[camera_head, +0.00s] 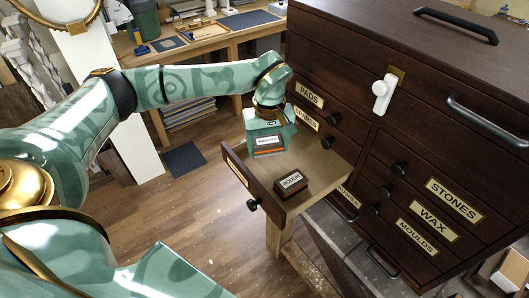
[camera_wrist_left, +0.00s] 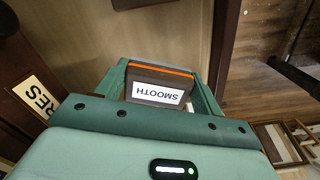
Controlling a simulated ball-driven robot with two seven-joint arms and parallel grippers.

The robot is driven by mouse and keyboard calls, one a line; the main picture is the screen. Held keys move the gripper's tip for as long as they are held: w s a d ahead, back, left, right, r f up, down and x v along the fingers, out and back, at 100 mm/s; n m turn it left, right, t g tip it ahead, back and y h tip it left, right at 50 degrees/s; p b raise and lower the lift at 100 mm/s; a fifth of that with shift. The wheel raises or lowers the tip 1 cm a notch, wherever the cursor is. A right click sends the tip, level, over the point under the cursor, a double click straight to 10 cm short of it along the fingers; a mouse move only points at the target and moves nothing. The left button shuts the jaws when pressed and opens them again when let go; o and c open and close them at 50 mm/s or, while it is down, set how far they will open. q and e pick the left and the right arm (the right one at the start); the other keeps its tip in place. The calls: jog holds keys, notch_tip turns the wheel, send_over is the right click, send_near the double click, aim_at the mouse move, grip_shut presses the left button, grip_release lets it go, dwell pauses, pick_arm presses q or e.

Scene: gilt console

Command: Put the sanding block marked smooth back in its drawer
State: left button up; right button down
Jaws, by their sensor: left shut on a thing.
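The sanding block marked SMOOTH (camera_head: 268,146), dark with an orange stripe and a white label, is between the fingers of my left gripper (camera_head: 268,148). In the left wrist view the block (camera_wrist_left: 158,85) sits between both fingers of the shut gripper (camera_wrist_left: 158,88). The gripper is over the far part of a pulled-out drawer (camera_head: 327,165). I cannot tell whether the block touches the drawer floor. A brown block marked ROUGH (camera_head: 291,183) lies in the drawer, nearer its front. My right gripper is not in view.
The dark cabinet (camera_head: 345,60) has labelled drawers: PADS (camera_head: 309,95), STONES (camera_head: 453,199), WAX (camera_head: 433,220) and MOULDS (camera_head: 422,236). A white handle-like piece (camera_head: 383,93) hangs on its front. A workbench (camera_head: 205,38) stands behind. Free drawer floor lies right of the ROUGH block.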

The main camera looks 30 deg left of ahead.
aim_at(264, 153)
pick_arm(q)
jog(key=shift+a+f, duration=0.25)
jog(key=f, duration=0.1)
jog(key=a+f, duration=0.1)
jog(key=f, duration=0.1)
jog(key=shift+f, duration=0.5)
jog(key=shift+d+f, duration=0.1)
jog(key=shift+f, duration=0.05)
jog(key=o, duration=1)
jog(key=shift+c, duration=0.2)
notch_tip(264, 153, up, 12)
jog(key=shift+r, duration=0.15)
